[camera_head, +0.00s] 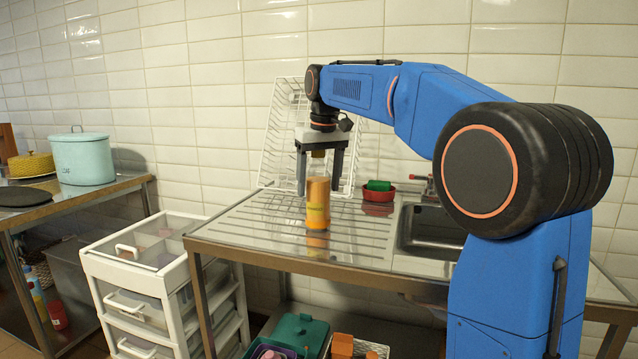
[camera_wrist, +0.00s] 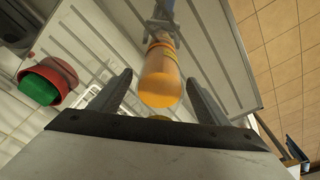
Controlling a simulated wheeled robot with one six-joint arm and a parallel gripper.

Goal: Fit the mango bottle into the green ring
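The mango bottle (camera_head: 317,203), clear-topped with an orange body, stands upright on the steel drainboard. My gripper (camera_head: 319,186) points down above the board, with one finger on each side of the bottle's upper part. In the wrist view the orange of the bottle (camera_wrist: 160,82) shows between the two fingers of my gripper (camera_wrist: 158,80), with gaps on both sides. The gripper is open. I cannot make out a green ring in either view.
A red bowl (camera_head: 378,208) with a green block (camera_head: 379,185) stands right of the bottle, beside the sink (camera_head: 430,232). A white wire rack (camera_head: 283,130) leans on the wall behind. A white drawer cart (camera_head: 150,255) stands left; a teal pot (camera_head: 82,160) is on another table.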

